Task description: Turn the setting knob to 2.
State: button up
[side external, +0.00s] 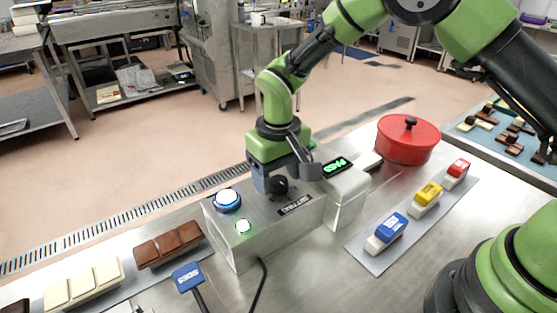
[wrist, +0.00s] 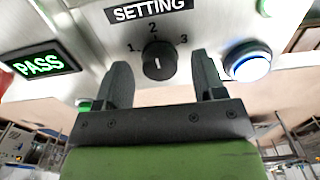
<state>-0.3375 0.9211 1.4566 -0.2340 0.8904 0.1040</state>
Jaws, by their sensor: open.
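The setting knob (wrist: 158,65) is a small dark round knob on the face of the metal box, under a black SETTING label (wrist: 150,10). The numbers 1, 2 and 3 are printed in an arc around it. A white mark on the knob points roughly at the 2. My gripper (wrist: 161,74) is open, with one finger on each side of the knob and visible gaps to it. In the side view, my gripper (side external: 284,174) is at the box and the knob (side external: 279,188) shows dark between its fingers.
A lit blue-white button (side external: 228,199) and a green light (side external: 243,226) are on the metal box (side external: 235,250). A green PASS display (wrist: 40,65) is on the other side of the knob. A red pot (side external: 405,140) and several coloured blocks stand at the right; chocolate bars lie at the left.

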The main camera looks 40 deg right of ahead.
aim_at(279, 180)
notch_tip(279, 180, up, 9)
jog(key=shift+f, duration=0.1)
jog(key=shift+r, duration=0.35)
jog(key=s+d+r+m+t+y, duration=0.1)
jog(key=s+d+r, duration=0.25)
jog(key=r, duration=0.25)
jog(key=s+d+r+m+t+y, duration=0.1)
jog(key=s+d+r+t, duration=0.1)
jog(key=s+r, duration=0.25)
jog(key=s+d+r+m+t, duration=0.2)
jog(key=s+d+t, duration=0.2)
jog(key=s, duration=0.9)
jog(key=shift+s+d, duration=0.15)
